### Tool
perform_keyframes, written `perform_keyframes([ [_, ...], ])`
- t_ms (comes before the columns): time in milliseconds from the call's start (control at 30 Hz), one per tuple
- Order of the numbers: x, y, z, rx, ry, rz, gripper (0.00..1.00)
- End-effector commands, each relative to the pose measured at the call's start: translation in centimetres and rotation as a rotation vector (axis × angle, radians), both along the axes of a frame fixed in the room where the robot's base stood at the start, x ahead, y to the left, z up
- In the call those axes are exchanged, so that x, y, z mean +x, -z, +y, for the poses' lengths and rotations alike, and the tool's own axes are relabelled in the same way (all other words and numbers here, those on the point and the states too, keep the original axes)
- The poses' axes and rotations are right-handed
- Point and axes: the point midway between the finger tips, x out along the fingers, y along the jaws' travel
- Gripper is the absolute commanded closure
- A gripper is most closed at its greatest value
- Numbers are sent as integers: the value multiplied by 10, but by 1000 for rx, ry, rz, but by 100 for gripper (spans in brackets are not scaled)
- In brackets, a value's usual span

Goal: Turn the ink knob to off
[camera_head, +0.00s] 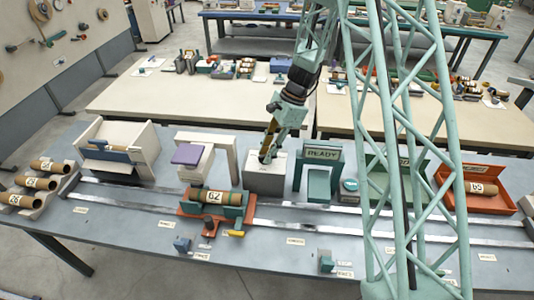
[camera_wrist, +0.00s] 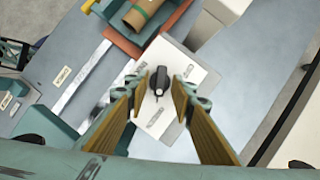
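The ink knob (camera_wrist: 160,78) is a dark round knob with a pale pointer mark, on top of a white box (camera_wrist: 176,58) in the wrist view. Small printed labels lie beside it on the box, too small to read. My gripper (camera_wrist: 158,92) is open, with one finger on each side of the knob and a gap to each. In the head view my gripper (camera_head: 265,156) points down over the white box (camera_head: 264,184), which stands mid-bench; there the knob is hidden or too small to make out.
An orange carriage (camera_head: 187,210) with a brown tube marked 62 sits on rails in front of the box. A purple-topped press (camera_head: 187,154) stands left, and a green READY frame (camera_head: 322,155) right. My lattice column covers part of the bench's right side.

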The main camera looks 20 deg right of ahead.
Motion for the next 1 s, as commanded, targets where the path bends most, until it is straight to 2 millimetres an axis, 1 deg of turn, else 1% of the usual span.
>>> perform_keyframes([
  [267,0,0,0,0,0,0,77],
  [367,0,0,0,0,0,0,85],
  [533,0,0,0,0,0,0,100],
  [800,0,0,0,0,-10,0,100],
  [1000,1,0,1,0,-58,0,100],
])
